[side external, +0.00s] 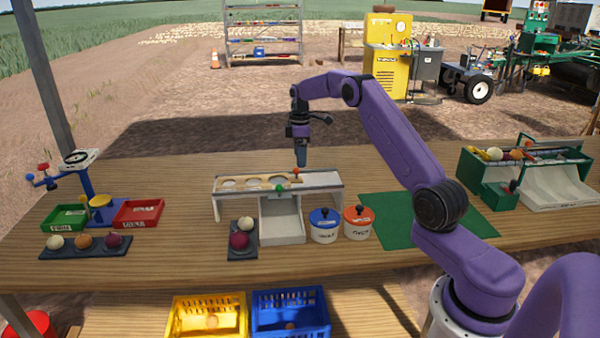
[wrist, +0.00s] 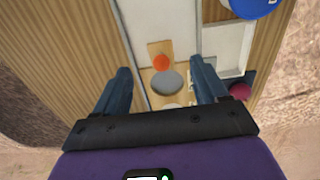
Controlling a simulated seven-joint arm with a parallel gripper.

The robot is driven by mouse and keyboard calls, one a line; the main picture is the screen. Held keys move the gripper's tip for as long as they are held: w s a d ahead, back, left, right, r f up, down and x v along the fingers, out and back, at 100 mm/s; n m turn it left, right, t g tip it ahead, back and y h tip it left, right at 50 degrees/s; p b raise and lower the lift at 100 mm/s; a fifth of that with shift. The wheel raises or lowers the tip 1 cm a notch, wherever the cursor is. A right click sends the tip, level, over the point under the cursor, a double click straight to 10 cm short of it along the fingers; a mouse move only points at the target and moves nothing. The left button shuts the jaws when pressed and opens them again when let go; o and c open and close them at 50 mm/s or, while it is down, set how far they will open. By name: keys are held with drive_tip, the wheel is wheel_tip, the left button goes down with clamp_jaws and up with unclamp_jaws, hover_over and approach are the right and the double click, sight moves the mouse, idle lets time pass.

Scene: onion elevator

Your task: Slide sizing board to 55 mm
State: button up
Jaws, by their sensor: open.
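The sizing board (side external: 258,183) is a pale wooden strip with round holes, lying along the top of a white stand (side external: 327,181). An orange knob (side external: 296,171) sits at the board's right end and a green knob (side external: 280,188) is at the stand's front edge. My gripper (side external: 301,163) points down just above the orange knob. In the wrist view the open fingers of my gripper (wrist: 160,68) lie either side of the orange knob (wrist: 162,62), apart from it. A grey hole of the board (wrist: 168,82) also shows there. I cannot read any size marks.
A white chute (side external: 281,220) slopes down at the stand's front. A dark tray (side external: 243,253) with onions stands left of it, and blue-lidded (side external: 324,233) and orange-lidded (side external: 357,229) pots stand right. A green mat (side external: 385,212) lies further right. The table behind the stand is clear.

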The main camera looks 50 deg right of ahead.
sight(324, 179)
wheel_tip(324, 179, down, 7)
drive_tip(key=shift+r, duration=0.1)
idle(0.4)
drive_tip(key=c, duration=1.2)
drive_tip(key=shift+s+d+r, duration=0.1)
drive_tip(key=shift+s+d, duration=2.75)
drive_tip(key=shift+d, duration=0.05)
drive_tip(key=shift+c, duration=0.2)
drive_tip(key=o, duration=1.2)
drive_tip(key=shift+o, duration=0.2)
drive_tip(key=shift+r, duration=2.95)
